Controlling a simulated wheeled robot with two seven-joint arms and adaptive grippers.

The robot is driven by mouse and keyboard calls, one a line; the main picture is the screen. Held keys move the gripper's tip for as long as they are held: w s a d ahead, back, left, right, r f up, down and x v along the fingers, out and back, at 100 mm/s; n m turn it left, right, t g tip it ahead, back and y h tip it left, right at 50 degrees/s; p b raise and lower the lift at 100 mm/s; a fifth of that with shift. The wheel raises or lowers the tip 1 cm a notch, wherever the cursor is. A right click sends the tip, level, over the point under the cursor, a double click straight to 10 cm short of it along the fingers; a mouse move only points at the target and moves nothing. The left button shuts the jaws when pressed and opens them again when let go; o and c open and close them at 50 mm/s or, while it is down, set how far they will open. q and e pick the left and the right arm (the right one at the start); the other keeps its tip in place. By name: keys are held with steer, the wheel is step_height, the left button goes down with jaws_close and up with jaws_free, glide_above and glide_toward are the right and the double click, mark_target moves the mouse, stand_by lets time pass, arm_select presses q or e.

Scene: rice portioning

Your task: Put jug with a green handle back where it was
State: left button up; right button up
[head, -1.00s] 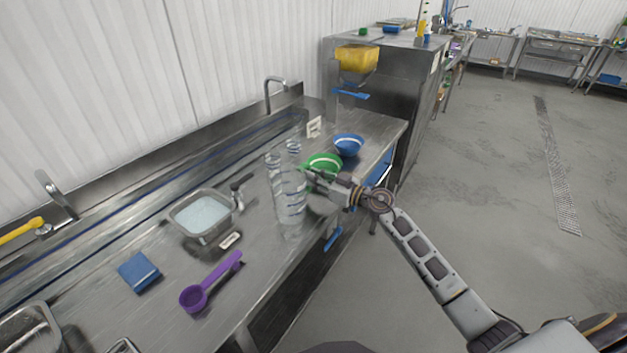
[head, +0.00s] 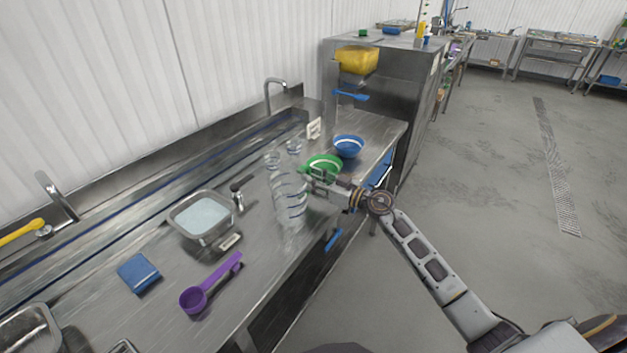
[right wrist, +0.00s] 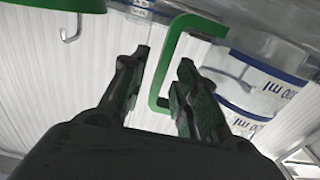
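The clear jug with a green handle and blue markings (head: 290,200) stands upright near the front edge of the steel counter (head: 255,285). My right gripper (head: 312,180) is at its right side. In the right wrist view, the green handle (right wrist: 158,75) passes between the spread fingers of my right gripper (right wrist: 164,62); a gap shows beside the handle. The jug wall with blue bands and "ml" lettering (right wrist: 250,95) is to the right there. My left gripper is not in view.
Other clear jugs (head: 272,160) stand just behind. A green bowl (head: 323,163) and a blue bowl (head: 348,146) are close beyond my gripper.

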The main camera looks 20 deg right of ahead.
steer(key=shift+r, duration=0.15)
steer(key=shift+s+d, duration=0.7)
steer(key=shift+s, duration=0.15)
steer(key=shift+s+d, duration=0.45)
steer(key=shift+s, duration=0.15)
steer(key=shift+v, duration=1.45)
steer(key=shift+s+d, duration=0.45)
steer(key=shift+s, duration=0.1)
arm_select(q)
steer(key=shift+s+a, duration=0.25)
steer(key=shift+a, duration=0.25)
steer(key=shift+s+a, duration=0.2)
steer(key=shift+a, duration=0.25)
arm_select(e)
steer(key=v, duration=0.4)
